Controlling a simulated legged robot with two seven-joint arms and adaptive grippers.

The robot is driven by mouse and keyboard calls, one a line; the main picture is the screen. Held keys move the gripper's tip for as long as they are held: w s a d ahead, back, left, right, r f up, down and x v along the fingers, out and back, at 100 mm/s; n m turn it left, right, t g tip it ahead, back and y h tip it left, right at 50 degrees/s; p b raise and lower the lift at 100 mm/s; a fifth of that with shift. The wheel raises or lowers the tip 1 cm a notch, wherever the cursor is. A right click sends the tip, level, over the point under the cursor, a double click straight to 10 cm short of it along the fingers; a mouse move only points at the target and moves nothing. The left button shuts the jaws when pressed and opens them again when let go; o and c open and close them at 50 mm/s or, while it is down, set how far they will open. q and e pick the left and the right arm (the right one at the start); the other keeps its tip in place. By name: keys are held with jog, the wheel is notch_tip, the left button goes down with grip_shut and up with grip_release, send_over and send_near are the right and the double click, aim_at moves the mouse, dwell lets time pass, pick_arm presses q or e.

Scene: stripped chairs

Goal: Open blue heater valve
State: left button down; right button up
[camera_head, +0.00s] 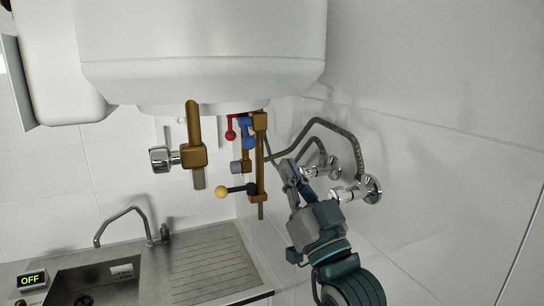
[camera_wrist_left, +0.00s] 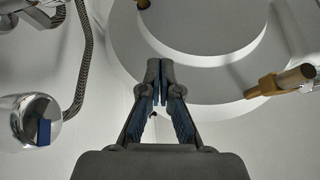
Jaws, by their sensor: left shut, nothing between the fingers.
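The blue valve handle (camera_head: 248,131) sits on the brass pipework under the white heater (camera_head: 200,72), just right of a red handle (camera_head: 231,130). My left gripper (camera_head: 287,168) comes up from the lower right. Its tips are right of and below the blue handle, apart from it. In the left wrist view the fingers (camera_wrist_left: 160,70) are together with nothing between them, pointing up toward the heater's underside (camera_wrist_left: 205,75). I cannot make out the blue handle there. My right gripper is not in view.
A braided hose (camera_head: 330,124) and chrome wall valves (camera_head: 372,188) are close behind my gripper. A chrome fitting with a blue mark (camera_wrist_left: 42,130) shows in the wrist view. A yellow-ball lever (camera_head: 222,192) hangs lower left. The sink (camera_head: 100,280) is below.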

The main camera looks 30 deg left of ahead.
aim_at(246, 133)
pick_arm(q)
jog(key=w+a+r+p, duration=0.2)
jog(key=w+a+p, duration=0.3)
jog(key=a, duration=0.4)
jog(key=shift+w+a, duration=0.35)
jog(key=shift+w, duration=0.4)
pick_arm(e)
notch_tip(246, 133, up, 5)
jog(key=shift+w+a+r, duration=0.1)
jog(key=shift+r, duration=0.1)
pick_arm(q)
jog(key=shift+d+r, duration=0.1)
